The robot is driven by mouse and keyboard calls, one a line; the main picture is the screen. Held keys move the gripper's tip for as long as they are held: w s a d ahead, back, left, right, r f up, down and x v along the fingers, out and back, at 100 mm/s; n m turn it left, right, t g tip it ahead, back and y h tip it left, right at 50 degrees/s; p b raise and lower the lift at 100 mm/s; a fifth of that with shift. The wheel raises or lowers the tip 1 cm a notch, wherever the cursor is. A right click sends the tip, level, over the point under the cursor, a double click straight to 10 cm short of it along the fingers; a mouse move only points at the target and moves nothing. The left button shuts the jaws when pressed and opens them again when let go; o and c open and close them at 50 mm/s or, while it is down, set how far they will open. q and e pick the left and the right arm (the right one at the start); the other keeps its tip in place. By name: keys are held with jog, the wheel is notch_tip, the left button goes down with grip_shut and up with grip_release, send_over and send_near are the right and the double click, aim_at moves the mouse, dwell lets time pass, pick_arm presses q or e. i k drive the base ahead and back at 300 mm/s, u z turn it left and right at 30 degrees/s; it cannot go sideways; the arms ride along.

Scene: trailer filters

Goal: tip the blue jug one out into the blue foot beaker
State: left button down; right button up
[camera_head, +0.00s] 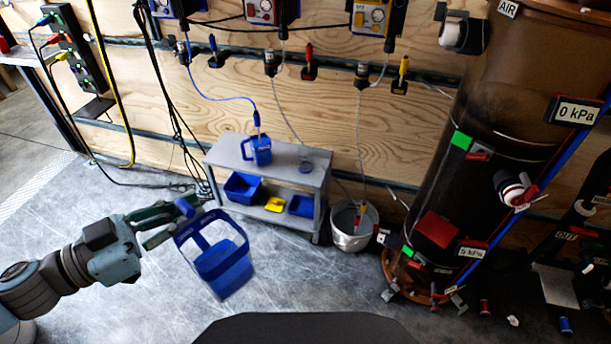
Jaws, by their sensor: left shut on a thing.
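A blue jug (226,271) with an open frame-like upper part hangs in front of the cart, above the floor. My left gripper (186,218) is shut on its upper left side. The jug leans in the picture; its contents cannot be made out. A second, smaller blue jug (262,152) with a handle stands on the cart top, with a blue-tipped tube reaching into it. A small clear vessel (306,166) stands to its right, perhaps the blue foot beaker; its foot colour is too small to tell. My right gripper is not in view.
The grey cart (283,178) holds blue bins (243,188) and a yellow item (274,204) on its lower shelf. A metal bucket (350,226) stands right of it. A large dark cylinder (450,190) stands further right. Cables hang at left. The floor before the cart is clear.

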aim_at(304, 151)
jog(key=z, duration=1.1)
jog(key=i, duration=1)
jog(key=u, duration=0.5)
